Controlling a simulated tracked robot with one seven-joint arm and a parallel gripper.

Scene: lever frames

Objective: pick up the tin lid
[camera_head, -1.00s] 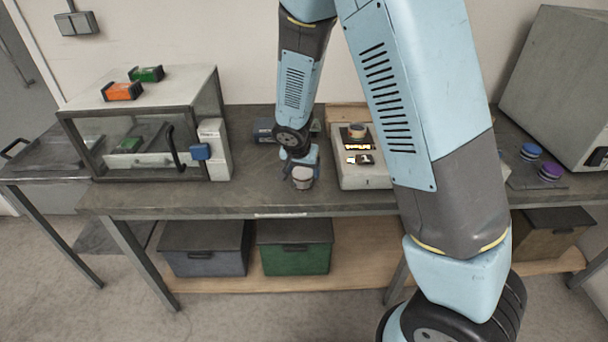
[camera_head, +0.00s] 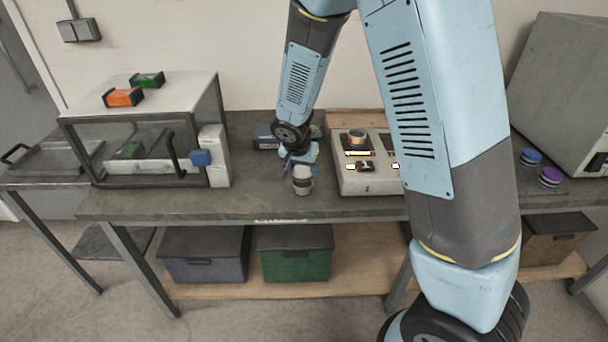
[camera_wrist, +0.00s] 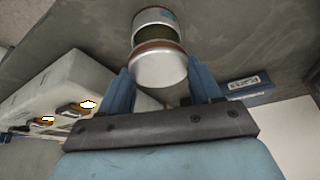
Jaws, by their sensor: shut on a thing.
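The tin lid (camera_wrist: 158,68), pale and round with a brownish edge, is between my gripper's blue fingers in the wrist view. My gripper (camera_head: 301,163) is shut on it, above the workbench near its front edge. The white tin (camera_wrist: 154,17) shows just beyond the lid, with a dark opening visible between them. In the head view the tin (camera_head: 303,188) stands on the bench directly below the lid. Whether the lid still touches the tin's rim at any point is hard to tell.
A glass-fronted cabinet (camera_head: 140,145) stands left. A dark blue box (camera_head: 264,137) lies behind. Bare bench (camera_head: 250,200) lies left of the tin.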

